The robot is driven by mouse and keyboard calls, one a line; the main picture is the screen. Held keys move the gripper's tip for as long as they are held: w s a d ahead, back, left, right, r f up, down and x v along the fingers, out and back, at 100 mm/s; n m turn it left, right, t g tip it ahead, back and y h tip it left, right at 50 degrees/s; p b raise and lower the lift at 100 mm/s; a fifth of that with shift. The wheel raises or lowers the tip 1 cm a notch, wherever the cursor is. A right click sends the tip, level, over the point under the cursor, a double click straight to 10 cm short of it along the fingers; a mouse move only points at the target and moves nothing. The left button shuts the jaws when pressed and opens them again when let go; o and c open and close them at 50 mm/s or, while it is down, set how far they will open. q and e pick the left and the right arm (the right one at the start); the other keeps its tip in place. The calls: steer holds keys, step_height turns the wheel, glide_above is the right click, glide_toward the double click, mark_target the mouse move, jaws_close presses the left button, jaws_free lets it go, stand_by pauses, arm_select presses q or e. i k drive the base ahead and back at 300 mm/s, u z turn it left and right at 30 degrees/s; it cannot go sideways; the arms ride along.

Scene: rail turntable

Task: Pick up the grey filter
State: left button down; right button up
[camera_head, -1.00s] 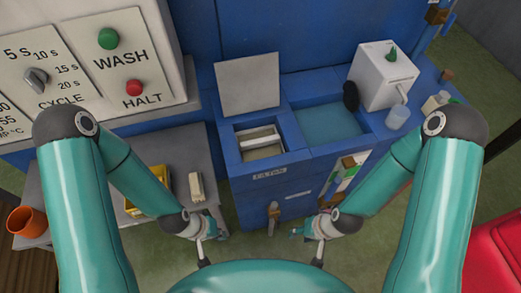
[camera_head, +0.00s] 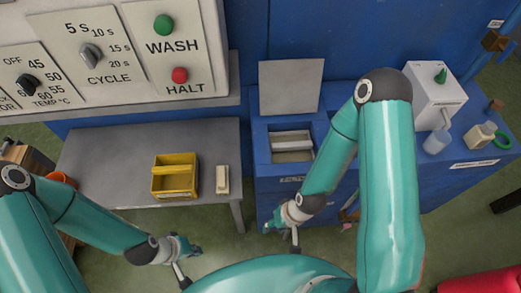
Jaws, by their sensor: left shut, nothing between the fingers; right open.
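A pale grey bar-like part (camera_head: 292,142), seemingly the grey filter, sits inside the open compartment of the blue cabinet (camera_head: 262,165). The label below the compartment is partly hidden and hard to read. A cream block (camera_head: 222,179) lies on the grey table, right of a yellow tray. My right gripper (camera_head: 268,228) is open and empty, in front of the cabinet and below the compartment in the picture. My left gripper (camera_head: 197,250) is shut and empty, in front of the table. Neither gripper touches the pale grey part.
The compartment's grey lid (camera_head: 291,87) stands raised behind it. The yellow tray (camera_head: 175,176) sits on the grey table (camera_head: 110,160). My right arm hides much of the cabinet's right part.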

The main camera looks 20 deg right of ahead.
mark_target(292, 145)
steer(key=u, duration=0.75)
steer(key=k, duration=1.35)
steer(key=z, duration=0.75)
steer(key=i, duration=1)
steer(key=z, duration=0.05)
